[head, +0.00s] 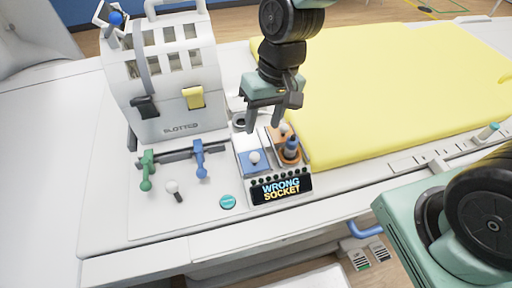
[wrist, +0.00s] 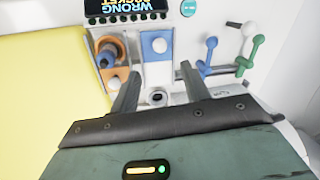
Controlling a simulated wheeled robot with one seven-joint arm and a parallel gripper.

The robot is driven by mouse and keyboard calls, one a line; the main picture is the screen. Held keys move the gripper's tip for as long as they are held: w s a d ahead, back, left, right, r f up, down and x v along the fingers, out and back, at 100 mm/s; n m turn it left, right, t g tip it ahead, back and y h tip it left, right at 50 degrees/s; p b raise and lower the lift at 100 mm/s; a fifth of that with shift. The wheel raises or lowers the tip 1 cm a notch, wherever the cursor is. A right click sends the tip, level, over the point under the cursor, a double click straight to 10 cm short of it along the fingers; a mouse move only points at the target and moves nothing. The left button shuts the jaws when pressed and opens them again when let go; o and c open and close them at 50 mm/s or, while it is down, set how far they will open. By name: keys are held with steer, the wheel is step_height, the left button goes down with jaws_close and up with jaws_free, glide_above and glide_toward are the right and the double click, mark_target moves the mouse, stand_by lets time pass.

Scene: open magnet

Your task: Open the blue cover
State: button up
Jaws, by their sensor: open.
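The blue cover (head: 246,168) is a small flat panel with a white knob (head: 254,157). It lies on the left half of a white box, behind the box's display. In the wrist view the blue cover (wrist: 152,71) shows ahead of the fingers, with its knob (wrist: 159,45) facing up, and it looks closed. My gripper (head: 265,125) is open and empty, above and behind the blue cover. In the wrist view my gripper (wrist: 158,74) has its two fingers spread, apart from the knob, with a dark round socket (wrist: 157,97) between them.
An orange compartment (head: 291,158) right of the blue cover holds a dark blue peg (head: 291,147). The display (head: 282,189) reads "WRONG SOCKET". A white slotted case (head: 170,85), green lever (head: 147,170) and blue lever (head: 199,158) stand left. A yellow mat (head: 390,90) lies right.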

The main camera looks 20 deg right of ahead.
mark_target(255, 153)
steer(key=f, duration=0.3)
steer(key=a+f, duration=0.1)
steer(key=f, duration=0.2)
steer(key=a+f+p, duration=0.1)
steer(key=f, duration=0.3)
steer(key=shift+s, duration=0.25)
